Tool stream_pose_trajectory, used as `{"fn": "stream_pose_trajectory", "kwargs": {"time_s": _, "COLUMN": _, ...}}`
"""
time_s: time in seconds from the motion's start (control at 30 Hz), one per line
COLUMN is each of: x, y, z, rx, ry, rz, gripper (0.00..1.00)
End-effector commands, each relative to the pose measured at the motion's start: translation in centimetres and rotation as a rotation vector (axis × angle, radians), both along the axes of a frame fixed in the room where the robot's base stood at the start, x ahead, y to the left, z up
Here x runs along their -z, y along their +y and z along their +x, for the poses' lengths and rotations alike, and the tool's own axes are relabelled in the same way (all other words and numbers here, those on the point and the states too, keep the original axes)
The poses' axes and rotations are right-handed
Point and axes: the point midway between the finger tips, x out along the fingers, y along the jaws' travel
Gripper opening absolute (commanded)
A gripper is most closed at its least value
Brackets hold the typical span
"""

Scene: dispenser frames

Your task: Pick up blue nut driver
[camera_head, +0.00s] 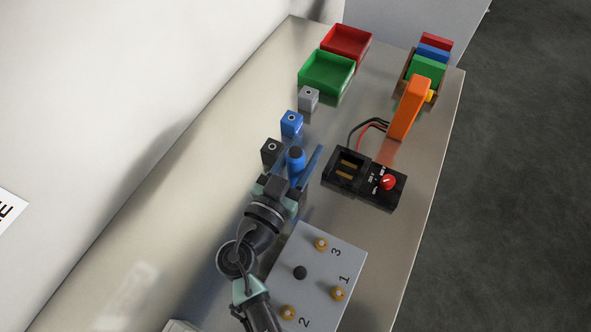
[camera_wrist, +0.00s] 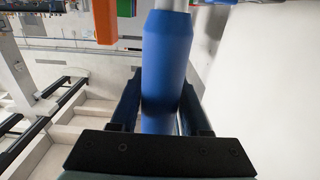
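The blue nut driver (camera_head: 296,160) is in the head view, near the middle of the table, with a dark end toward the camera. My gripper (camera_head: 298,164) reaches it from below in the picture. One finger shows to the right of the driver with a small gap. In the wrist view the blue handle (camera_wrist: 166,55) fills the middle and runs between my two fingers (camera_wrist: 160,105), with a pale shaft at the top edge. The fingers look open around the handle. The contact on the left side is hard to see.
Black (camera_head: 270,151), blue (camera_head: 291,124) and grey (camera_head: 308,99) blocks stand close by. A black box with a red knob (camera_head: 388,182) and an orange tool (camera_head: 409,107) are to the right. A numbered plate (camera_head: 345,258) is in front. Green (camera_head: 327,73) and red (camera_head: 346,43) trays are behind.

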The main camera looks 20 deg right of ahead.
Motion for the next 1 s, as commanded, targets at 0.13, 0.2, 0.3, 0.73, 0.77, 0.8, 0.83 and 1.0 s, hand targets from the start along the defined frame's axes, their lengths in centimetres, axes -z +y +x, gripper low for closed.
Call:
{"fn": "stream_pose_trajectory", "kwargs": {"time_s": 0.13, "x": 0.00, "y": 0.02, "z": -0.02, "rx": 0.000, "ry": 0.000, "rz": 0.000, "gripper": 0.17}}
{"fn": "stream_pose_trajectory", "kwargs": {"time_s": 0.2, "x": 0.00, "y": 0.02, "z": -0.02, "rx": 0.000, "ry": 0.000, "rz": 0.000, "gripper": 0.04}}
{"fn": "stream_pose_trajectory", "kwargs": {"time_s": 0.3, "x": 0.00, "y": 0.02, "z": -0.02, "rx": 0.000, "ry": 0.000, "rz": 0.000, "gripper": 0.00}}
{"fn": "stream_pose_trajectory", "kwargs": {"time_s": 0.73, "x": -0.01, "y": 0.03, "z": -0.02, "rx": 0.000, "ry": 0.000, "rz": 0.000, "gripper": 0.00}}
{"fn": "stream_pose_trajectory", "kwargs": {"time_s": 0.77, "x": -0.01, "y": 0.02, "z": -0.02, "rx": 0.000, "ry": 0.000, "rz": 0.000, "gripper": 0.00}}
{"fn": "stream_pose_trajectory", "kwargs": {"time_s": 0.8, "x": -0.02, "y": 0.02, "z": -0.02, "rx": 0.000, "ry": 0.000, "rz": 0.000, "gripper": 0.00}}
{"fn": "stream_pose_trajectory", "kwargs": {"time_s": 0.83, "x": -0.02, "y": 0.02, "z": -0.02, "rx": 0.000, "ry": 0.000, "rz": 0.000, "gripper": 0.00}}
{"fn": "stream_pose_trajectory", "kwargs": {"time_s": 1.0, "x": -0.02, "y": 0.03, "z": -0.01, "rx": 0.000, "ry": 0.000, "rz": 0.000, "gripper": 0.00}}
